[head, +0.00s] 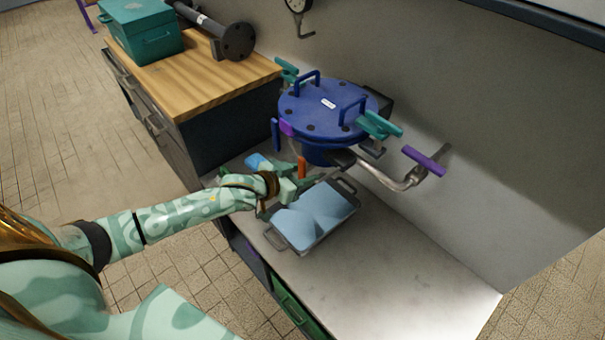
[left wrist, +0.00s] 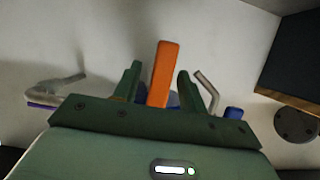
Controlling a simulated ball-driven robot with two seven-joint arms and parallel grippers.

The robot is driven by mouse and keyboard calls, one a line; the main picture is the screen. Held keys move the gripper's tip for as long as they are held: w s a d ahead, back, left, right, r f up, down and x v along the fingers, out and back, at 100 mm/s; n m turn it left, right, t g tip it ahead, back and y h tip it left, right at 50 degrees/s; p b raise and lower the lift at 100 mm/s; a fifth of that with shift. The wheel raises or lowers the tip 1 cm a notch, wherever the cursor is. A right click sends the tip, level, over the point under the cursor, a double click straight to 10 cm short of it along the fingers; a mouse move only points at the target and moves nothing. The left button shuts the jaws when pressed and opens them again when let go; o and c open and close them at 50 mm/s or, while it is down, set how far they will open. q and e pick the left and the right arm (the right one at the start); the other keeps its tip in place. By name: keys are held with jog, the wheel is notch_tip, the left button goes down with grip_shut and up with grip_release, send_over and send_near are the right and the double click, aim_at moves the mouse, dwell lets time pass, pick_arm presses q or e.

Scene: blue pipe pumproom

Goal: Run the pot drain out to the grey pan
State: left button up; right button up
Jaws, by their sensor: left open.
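The blue pot (head: 327,108) stands on the pale bench with its bolted lid on. An orange handle (head: 301,167) stands upright low on the pot's near side. My left gripper (head: 299,176) is at this handle. In the left wrist view, the orange handle (left wrist: 162,72) rises between the two open green fingers of my left gripper (left wrist: 158,85); I cannot tell whether they touch it. The grey pan (head: 322,236) sits on the bench just below the gripper, with pale blue surfaces inside it. The drain outlet is hidden behind my gripper. My right gripper is out of view.
A bent metal pipe with a purple grip (head: 424,160) sticks out right of the pot. Teal clamp handles (head: 379,125) jut from the lid. A wooden-topped cabinet (head: 205,77) holds a teal box (head: 141,28) and a flanged pipe. The bench's front right is clear.

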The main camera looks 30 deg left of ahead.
pick_arm(q)
grip_shut()
